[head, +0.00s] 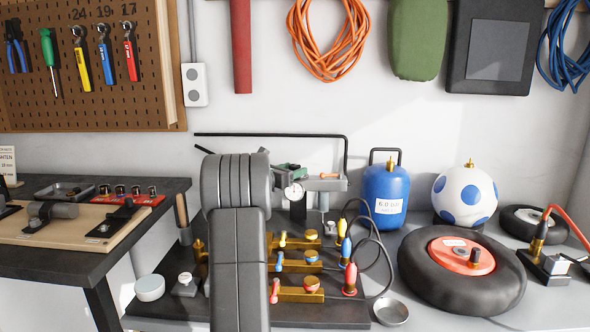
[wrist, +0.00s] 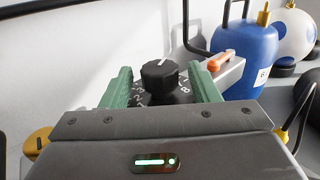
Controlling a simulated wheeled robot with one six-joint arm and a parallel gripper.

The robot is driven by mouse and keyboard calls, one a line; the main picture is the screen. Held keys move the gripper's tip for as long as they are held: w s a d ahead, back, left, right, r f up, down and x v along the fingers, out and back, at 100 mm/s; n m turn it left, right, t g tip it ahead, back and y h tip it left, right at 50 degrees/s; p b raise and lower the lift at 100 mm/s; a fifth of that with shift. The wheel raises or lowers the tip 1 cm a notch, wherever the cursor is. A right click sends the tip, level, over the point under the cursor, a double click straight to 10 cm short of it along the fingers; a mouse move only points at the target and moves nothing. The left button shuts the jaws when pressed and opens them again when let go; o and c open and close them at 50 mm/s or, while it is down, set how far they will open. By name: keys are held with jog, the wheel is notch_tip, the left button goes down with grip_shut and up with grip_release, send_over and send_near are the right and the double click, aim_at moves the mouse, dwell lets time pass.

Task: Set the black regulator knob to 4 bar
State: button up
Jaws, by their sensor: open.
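The black regulator knob (wrist: 159,77) sits on a dark dial plate with white numbers, in the middle of the wrist view. Its white pointer line points to the far side, slightly right. Digits show left and right of it, but most are too small to read surely; an 8 shows at the right. My gripper (wrist: 161,84) is open, with one green finger on each side of the knob and a visible gap to both. In the head view, my arm hides most of the gripper and the knob cannot be made out. A round white gauge (head: 294,191) stands beside the arm there.
An orange-handled lever (wrist: 219,62) is just right of my right finger. A blue tank (head: 385,192) stands further right. Brass valves with coloured handles (head: 297,289) and black hoses lie in front. A wheel (head: 461,269) fills the bench's right side.

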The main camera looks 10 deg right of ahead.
jog(key=shift+x, duration=0.85)
jog(key=c, duration=1)
jog(key=shift+o, duration=0.2)
